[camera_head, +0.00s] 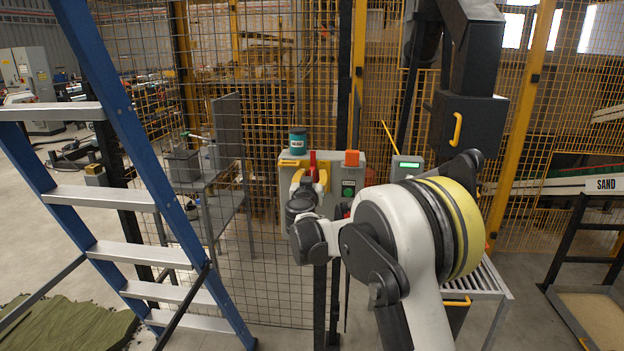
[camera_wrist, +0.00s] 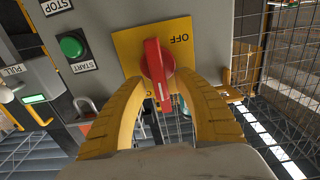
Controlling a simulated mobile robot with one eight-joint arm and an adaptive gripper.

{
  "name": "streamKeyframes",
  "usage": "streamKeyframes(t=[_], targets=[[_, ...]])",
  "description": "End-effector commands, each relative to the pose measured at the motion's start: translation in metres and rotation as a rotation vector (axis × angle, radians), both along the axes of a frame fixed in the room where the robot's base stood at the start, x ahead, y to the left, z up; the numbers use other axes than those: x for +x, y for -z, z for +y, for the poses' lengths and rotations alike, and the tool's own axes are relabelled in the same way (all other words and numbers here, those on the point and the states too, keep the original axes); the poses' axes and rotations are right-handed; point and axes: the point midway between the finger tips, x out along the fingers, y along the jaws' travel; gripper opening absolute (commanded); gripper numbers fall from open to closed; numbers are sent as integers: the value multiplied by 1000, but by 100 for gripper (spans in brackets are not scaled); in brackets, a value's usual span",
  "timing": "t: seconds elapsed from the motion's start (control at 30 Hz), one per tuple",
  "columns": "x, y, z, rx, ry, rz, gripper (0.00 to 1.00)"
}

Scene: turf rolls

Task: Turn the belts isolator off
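The isolator is a red rotary handle (camera_wrist: 157,62) on a yellow plate (camera_wrist: 124,43), fixed to a grey panel. In the wrist view the handle stands nearly upright. The word OFF shows on the plate to the right of the handle's upper end. Another label below is mostly hidden by a finger, so I cannot tell which mark the handle points to. My gripper (camera_wrist: 161,79) has its yellow fingers on either side of the handle, with a small gap showing, so it looks open. In the head view the red handle (camera_head: 312,160) is partly hidden by my gripper (camera_head: 311,178).
A green START button (camera_wrist: 72,45) sits beside the yellow plate. A blue ladder (camera_head: 140,150) stands at left. Yellow mesh fencing (camera_head: 265,60) rises behind.

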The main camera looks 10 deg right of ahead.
Motion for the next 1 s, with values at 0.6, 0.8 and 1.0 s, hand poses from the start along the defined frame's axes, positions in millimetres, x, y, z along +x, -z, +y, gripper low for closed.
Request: streamKeyframes(t=[0.6,0.8,1.0], targets=[[8,0,-3,0,0,0,0],[8,-1,-2,-4,0,1,0],[8,-1,-2,-44,0,14,0]])
